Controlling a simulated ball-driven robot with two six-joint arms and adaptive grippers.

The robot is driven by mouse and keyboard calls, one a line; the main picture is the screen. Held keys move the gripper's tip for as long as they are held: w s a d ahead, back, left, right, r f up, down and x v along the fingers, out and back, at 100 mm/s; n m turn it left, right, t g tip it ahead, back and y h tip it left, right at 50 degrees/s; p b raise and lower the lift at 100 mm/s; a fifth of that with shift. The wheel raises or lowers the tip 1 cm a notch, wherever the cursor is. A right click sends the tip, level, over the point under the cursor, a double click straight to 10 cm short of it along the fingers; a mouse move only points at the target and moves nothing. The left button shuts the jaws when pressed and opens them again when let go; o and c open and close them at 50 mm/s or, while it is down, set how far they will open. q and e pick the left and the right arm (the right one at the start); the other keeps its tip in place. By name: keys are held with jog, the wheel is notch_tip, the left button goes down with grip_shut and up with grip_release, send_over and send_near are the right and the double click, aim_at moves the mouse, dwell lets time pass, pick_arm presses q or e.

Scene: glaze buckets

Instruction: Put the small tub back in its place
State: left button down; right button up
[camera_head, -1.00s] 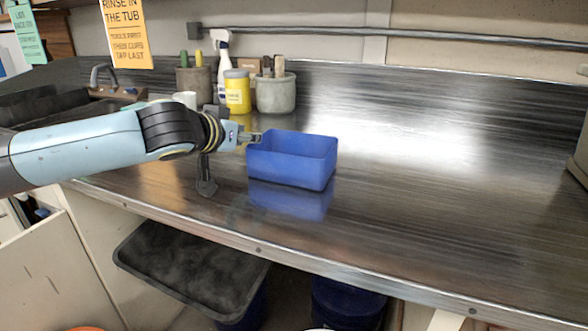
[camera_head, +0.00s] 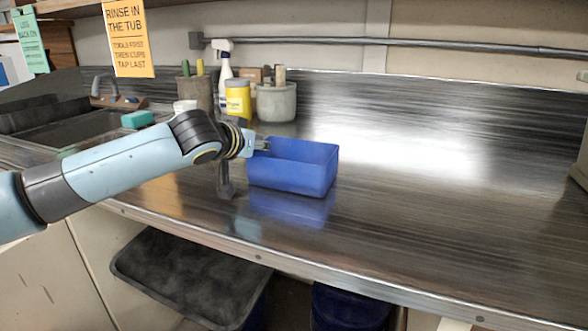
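The small tub is a blue, open-topped rectangular tub (camera_head: 295,178) upright on the metal counter, mirrored in its surface. It looks empty as far as I can see inside. My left gripper (camera_head: 264,145) reaches in from the left and is at the tub's left rim. Its fingertips are small and partly lost against the blue wall, so I cannot tell whether they grip the rim or only sit beside it. My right gripper is out of view.
Behind stand a yellow jar (camera_head: 238,99), a spray bottle (camera_head: 224,68) and a grey crock (camera_head: 276,102). A green sponge (camera_head: 137,118) lies by the sink (camera_head: 65,127) at left. A dark-lidded bin (camera_head: 185,275) is below the counter (camera_head: 430,210), whose right side is clear.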

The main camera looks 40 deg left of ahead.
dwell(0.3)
pick_arm(q)
jog(key=shift+r, duration=0.1)
notch_tip(320, 180, up, 4)
jog(key=shift+r+p, duration=0.15)
jog(key=shift+p, duration=0.3)
jog(key=d+r, duration=0.7)
jog(key=d, duration=0.5)
jog(key=s+d+f+m+h, duration=0.3)
jog(key=s+d+f, duration=0.2)
jog(key=f, duration=0.1)
jog(key=s+d+r+m+h, duration=0.2)
jog(key=d+m+h, duration=0.1)
jog(key=d+h, duration=0.1)
jog(key=s+d+r+m+h, duration=0.1)
jog(key=s+d+m+h, duration=0.2)
jog(key=d, duration=0.4)
jog(key=shift+r+g+h, duration=0.4)
jog(key=shift+h, duration=0.1)
jog(key=shift+d, duration=0.1)
